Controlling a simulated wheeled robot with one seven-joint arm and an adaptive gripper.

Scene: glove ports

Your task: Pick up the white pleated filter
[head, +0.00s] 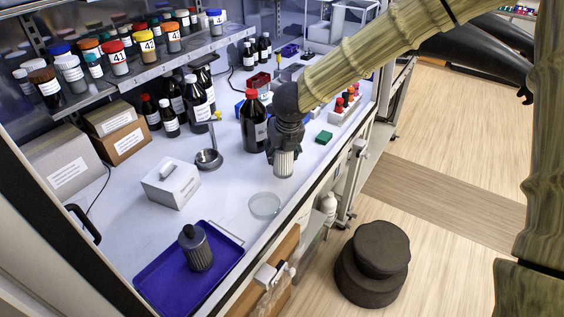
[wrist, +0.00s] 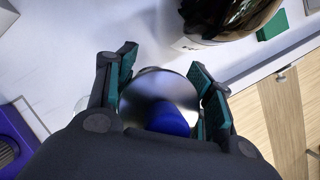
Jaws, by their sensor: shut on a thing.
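The white pleated filter (head: 284,164) is a short upright ribbed cylinder below my gripper (head: 284,150) in the head view. My gripper is shut on its upper part. In the wrist view, the teal-padded fingers of my gripper (wrist: 168,85) stand on either side of the filter's shiny round end (wrist: 160,100). My gripper's body hides the near part of that end. I cannot tell whether the filter's lower end touches the white worktop (head: 225,205).
A brown bottle with a red cap (head: 254,122) stands just left of my gripper. A clear dish (head: 265,206), a white box (head: 171,183) and a blue tray (head: 160,280) holding a dark grey ribbed cylinder (head: 197,252) lie nearer. The worktop's front edge is close at right.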

